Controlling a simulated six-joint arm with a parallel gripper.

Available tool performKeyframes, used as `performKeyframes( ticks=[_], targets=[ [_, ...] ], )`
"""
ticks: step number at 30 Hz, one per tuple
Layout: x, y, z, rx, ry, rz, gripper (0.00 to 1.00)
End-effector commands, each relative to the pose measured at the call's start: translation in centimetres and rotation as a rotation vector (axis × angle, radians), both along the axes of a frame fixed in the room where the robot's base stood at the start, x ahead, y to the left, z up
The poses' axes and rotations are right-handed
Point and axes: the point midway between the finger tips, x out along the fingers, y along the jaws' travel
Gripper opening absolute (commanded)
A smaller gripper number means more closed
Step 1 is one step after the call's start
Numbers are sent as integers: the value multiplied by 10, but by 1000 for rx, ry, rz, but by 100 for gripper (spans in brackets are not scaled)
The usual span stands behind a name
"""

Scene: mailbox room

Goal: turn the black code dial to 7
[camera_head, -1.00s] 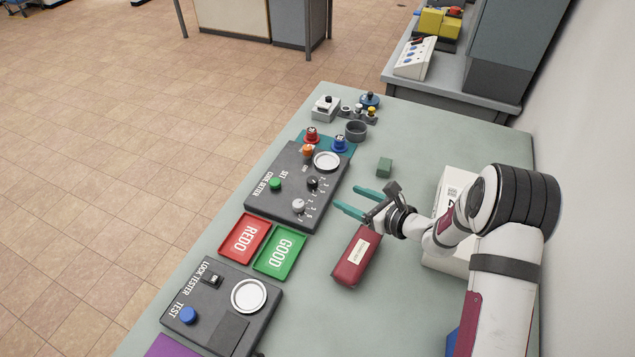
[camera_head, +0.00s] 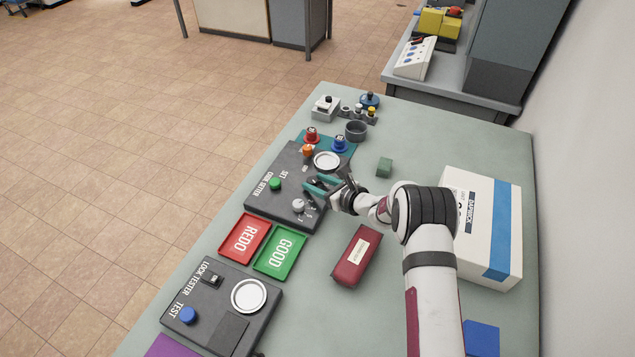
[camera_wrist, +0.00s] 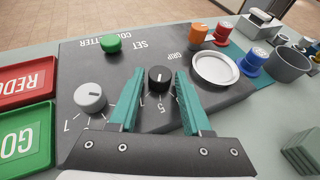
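The black code dial (camera_wrist: 160,78) is a small round knob with a white mark, on the dark grey code setter panel (camera_wrist: 210,95). Printed digits surround it; a 5 shows on its near side in the wrist view. My gripper (camera_wrist: 157,82) is open, with one teal finger on each side of the dial and a visible gap to both. In the head view my gripper (camera_head: 318,184) is over the panel and mostly hides the dial. A grey dial (camera_wrist: 90,97) with a 1 beside it sits left of the fingers.
On the panel are a green button (camera_head: 275,184), an orange knob (camera_head: 308,150) and a white round plate (camera_head: 327,161). The red REDO tray (camera_head: 245,238) and green GOOD tray (camera_head: 280,252) lie nearby. A dark red box (camera_head: 357,256) and a white carton (camera_head: 480,225) stand to the right.

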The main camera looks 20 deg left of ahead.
Motion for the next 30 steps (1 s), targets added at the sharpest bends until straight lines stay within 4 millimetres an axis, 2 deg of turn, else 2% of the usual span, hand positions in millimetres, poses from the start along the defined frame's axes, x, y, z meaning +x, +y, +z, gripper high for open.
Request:
performKeyframes(
  ticks=[1, 6, 8, 14, 24, 30],
  targets=[
    [0, 0, 0, 0, 0, 0, 38],
    [0, 0, 0, 0, 0, 0, 7],
    [0, 0, 0, 0, 0, 0, 0],
    [-1, 1, 1, 2, 0, -14, 0],
    [-7, 8, 2, 2, -2, -323, 0],
    [-7, 8, 2, 2, -4, -432, 0]
  ],
)
